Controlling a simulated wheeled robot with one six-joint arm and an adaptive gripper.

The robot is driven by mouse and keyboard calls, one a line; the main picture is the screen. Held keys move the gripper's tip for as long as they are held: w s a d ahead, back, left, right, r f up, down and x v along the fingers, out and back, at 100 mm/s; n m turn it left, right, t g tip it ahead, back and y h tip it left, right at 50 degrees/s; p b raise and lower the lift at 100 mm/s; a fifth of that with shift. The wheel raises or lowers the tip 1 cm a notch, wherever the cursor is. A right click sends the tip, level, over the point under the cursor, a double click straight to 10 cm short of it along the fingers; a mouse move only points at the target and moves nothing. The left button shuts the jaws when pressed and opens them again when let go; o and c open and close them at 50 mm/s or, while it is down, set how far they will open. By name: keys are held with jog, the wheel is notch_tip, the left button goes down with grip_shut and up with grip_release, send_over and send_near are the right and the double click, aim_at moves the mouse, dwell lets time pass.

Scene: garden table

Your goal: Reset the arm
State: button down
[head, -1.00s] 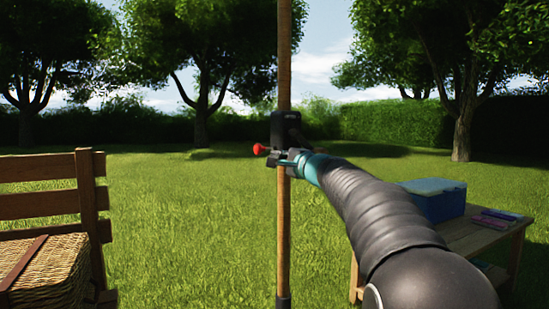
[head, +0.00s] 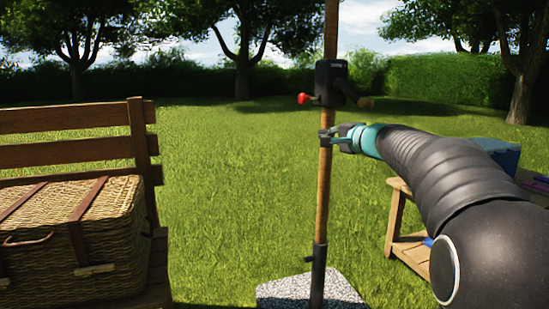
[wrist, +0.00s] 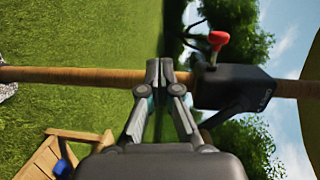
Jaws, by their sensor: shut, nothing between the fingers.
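My gripper (head: 332,133) is at the end of my dark arm with its teal wrist section. It is shut and empty, in front of a wooden pole (head: 323,205) in the head view, below the black crank housing (head: 331,82). The housing carries a red knob (head: 303,98) on its left and a crank handle (head: 365,102) on its right. In the wrist view the closed fingertips (wrist: 160,70) overlap the pole (wrist: 85,75), left of the housing (wrist: 233,87) and red knob (wrist: 218,39). I cannot tell whether they touch the pole.
The pole stands in a speckled stone base (head: 285,292). A wicker basket (head: 110,235) sits on a wooden bench (head: 145,160) at left. A wooden side table (head: 397,208) with a blue box (head: 500,152) is at right, partly behind my arm. Open lawn (head: 225,190) lies between.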

jog(key=s+a+f+n+g+h+p, duration=0.1)
jog(key=s+a+f+n+g, duration=0.2)
jog(key=s+f, duration=0.55)
jog(key=s+a+f+n+g+h+p, duration=0.1)
jog(key=s+a+f+n+g+p, duration=0.15)
jog(key=s+f+g, duration=0.45)
jog(key=s+d+f+n+g+h+p, duration=0.1)
jog(key=s+f+n+h+p, duration=0.15)
jog(key=s, duration=0.85)
jog(key=s+d+f+n+h+p, duration=0.1)
jog(key=s+f+n+h+p, duration=0.15)
jog(key=s, duration=0.95)
jog(key=s+a+r+n+t+p, duration=0.1)
jog(key=s+r+n+p, duration=0.1)
jog(key=s, duration=0.3)
jog(key=shift+s+a+r, duration=0.25)
jog(key=shift+a+r, duration=0.05)
jog(key=shift+r, duration=0.45)
